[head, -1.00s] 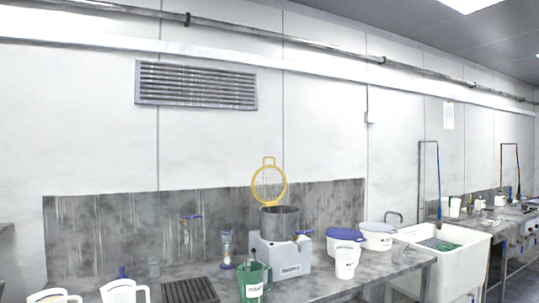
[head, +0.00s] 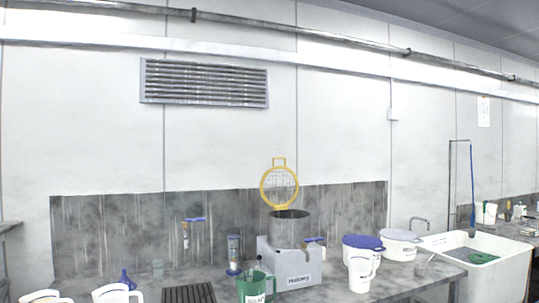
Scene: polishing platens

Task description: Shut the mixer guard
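The mixer (head: 291,268) stands on the grey bench, with a pale body and a round grey metal bowl (head: 289,229) on top. Its yellow-rimmed wire guard (head: 279,187) is open, standing upright at the back of the bowl with a small yellow handle loop at its top. My gripper is not in the head view.
A green jug (head: 254,287) stands in front of the mixer's left side. A white jug (head: 359,273) and lidded tubs (head: 399,245) stand to its right. A dark drain rack (head: 189,293) and white jugs (head: 117,293) are at left. A white sink (head: 487,270) is at far right.

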